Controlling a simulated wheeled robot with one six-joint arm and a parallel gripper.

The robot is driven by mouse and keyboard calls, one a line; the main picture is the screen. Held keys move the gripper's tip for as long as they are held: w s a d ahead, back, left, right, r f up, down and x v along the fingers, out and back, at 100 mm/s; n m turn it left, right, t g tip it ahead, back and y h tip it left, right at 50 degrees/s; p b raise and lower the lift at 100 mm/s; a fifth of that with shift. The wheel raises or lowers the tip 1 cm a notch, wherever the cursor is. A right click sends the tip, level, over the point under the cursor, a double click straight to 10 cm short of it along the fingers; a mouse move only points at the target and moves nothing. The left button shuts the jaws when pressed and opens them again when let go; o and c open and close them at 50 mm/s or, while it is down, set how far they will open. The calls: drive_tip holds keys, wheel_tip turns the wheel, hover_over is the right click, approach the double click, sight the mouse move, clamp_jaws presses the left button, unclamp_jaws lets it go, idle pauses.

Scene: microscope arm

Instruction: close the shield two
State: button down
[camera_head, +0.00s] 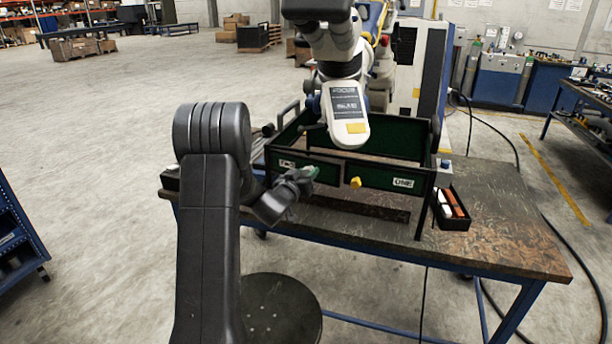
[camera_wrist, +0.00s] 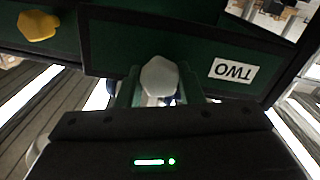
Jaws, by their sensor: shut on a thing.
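Shield two is a dark green, black-framed panel (camera_wrist: 110,40) with an upside-down TWO label (camera_wrist: 234,69) in the wrist view. In the head view its label (camera_head: 287,163) shows on the left half of the frame's front. My gripper (camera_head: 306,174) is at this panel. In the wrist view its green fingers (camera_wrist: 160,88) are on either side of a pale grey knob (camera_wrist: 159,76), shut on it. The panel looks nearly in line with the neighbouring shield; I cannot tell whether it is fully flush.
Shield one (camera_head: 390,180), with a yellow knob (camera_head: 355,182), is to the right. The microscope head (camera_head: 346,112) hangs above the frame. A small tray (camera_head: 451,208) with red and white items stands at right on the worn table (camera_head: 500,236).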

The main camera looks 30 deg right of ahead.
drive_tip(key=shift+b+x, duration=0.45)
drive_tip(key=shift+x, duration=0.6)
drive_tip(key=c, duration=1)
unclamp_jaws()
drive_tip(key=shift+s+d, duration=0.15)
drive_tip(key=shift+s, duration=0.05)
drive_tip(key=b+v, duration=0.2)
drive_tip(key=v, duration=1.2)
drive_tip(key=shift+b, duration=0.35)
drive_tip(key=shift+d, duration=0.2)
